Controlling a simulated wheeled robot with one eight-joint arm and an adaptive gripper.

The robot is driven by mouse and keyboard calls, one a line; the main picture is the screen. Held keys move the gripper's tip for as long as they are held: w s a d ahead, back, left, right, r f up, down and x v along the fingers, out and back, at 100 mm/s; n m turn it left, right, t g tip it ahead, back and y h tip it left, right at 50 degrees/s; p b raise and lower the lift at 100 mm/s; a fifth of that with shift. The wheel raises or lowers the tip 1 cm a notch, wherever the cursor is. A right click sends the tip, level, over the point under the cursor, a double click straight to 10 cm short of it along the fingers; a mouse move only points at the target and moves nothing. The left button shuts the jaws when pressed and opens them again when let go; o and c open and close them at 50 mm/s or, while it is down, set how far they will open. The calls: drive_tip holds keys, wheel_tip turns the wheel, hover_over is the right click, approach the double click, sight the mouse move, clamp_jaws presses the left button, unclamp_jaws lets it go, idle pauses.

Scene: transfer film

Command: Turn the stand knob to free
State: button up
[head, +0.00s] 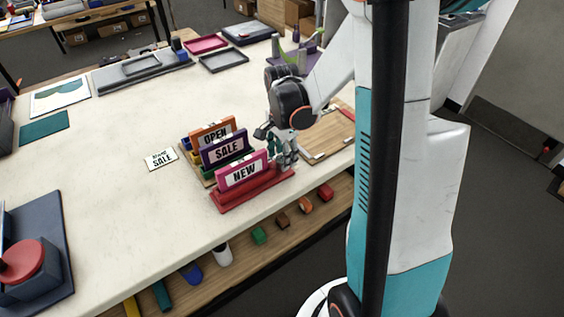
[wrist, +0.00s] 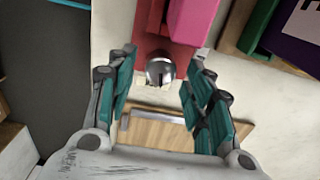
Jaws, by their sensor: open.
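The red stand (head: 252,190) holds a pink-framed NEW sign (head: 242,173) upright near the table's front edge. In the wrist view, a round metallic knob (wrist: 160,70) with a dark slot sits at the end of the red stand (wrist: 152,20). My gripper (wrist: 164,58) is open, with one teal finger on each side of the knob. I see gaps between both fingers and the knob. In the head view my gripper (head: 277,147) is at the right end of the stand, and it hides the knob.
Behind stand the purple SALE sign (head: 226,150) and orange OPEN sign (head: 213,132), close together. A loose SALE card (head: 161,159) lies to their left. A wooden board (head: 328,135) lies to the right. The table's left middle is clear.

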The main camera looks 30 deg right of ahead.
drive_tip(key=shift+f, duration=1.05)
drive_tip(key=c, duration=1)
drive_tip(key=shift+c, duration=0.2)
drive_tip(key=shift+n, duration=0.4)
drive_tip(key=shift+w+n+b, duration=0.1)
drive_tip(key=shift+n+b, duration=0.5)
drive_tip(key=shift+n, duration=1.9)
